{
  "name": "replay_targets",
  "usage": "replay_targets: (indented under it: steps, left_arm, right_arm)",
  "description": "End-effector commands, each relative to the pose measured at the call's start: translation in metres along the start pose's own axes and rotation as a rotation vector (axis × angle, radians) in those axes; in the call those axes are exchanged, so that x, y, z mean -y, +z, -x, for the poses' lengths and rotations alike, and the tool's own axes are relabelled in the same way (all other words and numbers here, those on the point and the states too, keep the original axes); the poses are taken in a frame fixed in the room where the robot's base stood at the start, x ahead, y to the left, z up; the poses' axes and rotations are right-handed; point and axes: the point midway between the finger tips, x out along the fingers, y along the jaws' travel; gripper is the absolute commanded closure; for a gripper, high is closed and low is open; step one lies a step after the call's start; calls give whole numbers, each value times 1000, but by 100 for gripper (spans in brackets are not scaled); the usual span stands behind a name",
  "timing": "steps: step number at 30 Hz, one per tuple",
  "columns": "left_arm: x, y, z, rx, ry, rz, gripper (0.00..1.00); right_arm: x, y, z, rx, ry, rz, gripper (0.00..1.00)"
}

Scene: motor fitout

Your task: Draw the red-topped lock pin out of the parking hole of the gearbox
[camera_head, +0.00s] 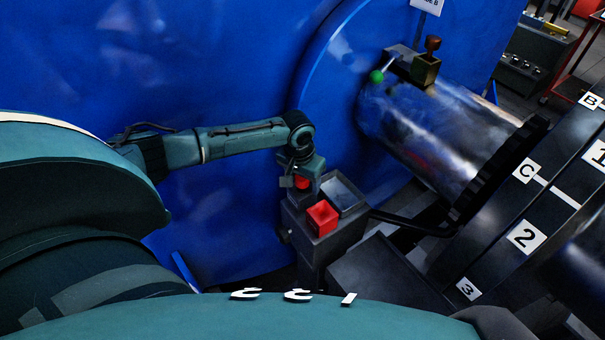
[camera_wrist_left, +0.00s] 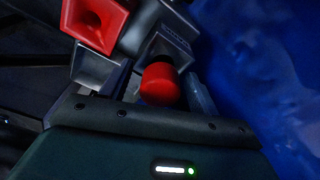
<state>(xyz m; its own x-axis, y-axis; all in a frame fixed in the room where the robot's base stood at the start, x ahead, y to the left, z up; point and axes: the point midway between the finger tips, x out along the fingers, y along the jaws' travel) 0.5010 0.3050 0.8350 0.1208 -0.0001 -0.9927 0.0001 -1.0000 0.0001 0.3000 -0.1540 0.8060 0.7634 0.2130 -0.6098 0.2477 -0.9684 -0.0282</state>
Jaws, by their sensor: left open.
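The red-topped lock pin (camera_head: 302,182) stands at the back left of a dark grey box (camera_head: 318,250), which I take for the gearbox. In the left wrist view its rounded red top (camera_wrist_left: 160,84) shows just ahead of the palm. My left gripper (camera_head: 299,173) is above the box, open, with its fingers around or close beside the red top. I cannot tell whether they touch it. The pin's shank and the parking hole are hidden under the top. My right gripper is not in view.
A red square socket (camera_head: 322,217) sits beside the pin on the box and also shows in the wrist view (camera_wrist_left: 95,22). A large blue housing (camera_head: 230,70) is close behind my arm. A shiny metal cylinder (camera_head: 430,130) and a green knob (camera_head: 376,76) lie to the right.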

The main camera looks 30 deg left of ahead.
Motion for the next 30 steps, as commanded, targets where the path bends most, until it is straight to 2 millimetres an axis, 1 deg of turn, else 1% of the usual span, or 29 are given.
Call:
replay_targets:
  steps: [4, 5, 24, 25, 30]
  left_arm:
    - [0, 0, 0, 1, 0, 0, 39]
    - [0, 0, 0, 1, 0, 0, 41]
    - [0, 0, 1, 0, 0, 0, 93]
    - [0, 0, 1, 0, 0, 0, 95]
    - [0, -1, 6, 0, 0, 0, 95]
  right_arm:
    - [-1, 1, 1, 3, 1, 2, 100]
    - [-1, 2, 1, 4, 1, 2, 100]
    - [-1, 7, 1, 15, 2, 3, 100]
    - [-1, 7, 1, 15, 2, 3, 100]
    - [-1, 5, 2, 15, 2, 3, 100]
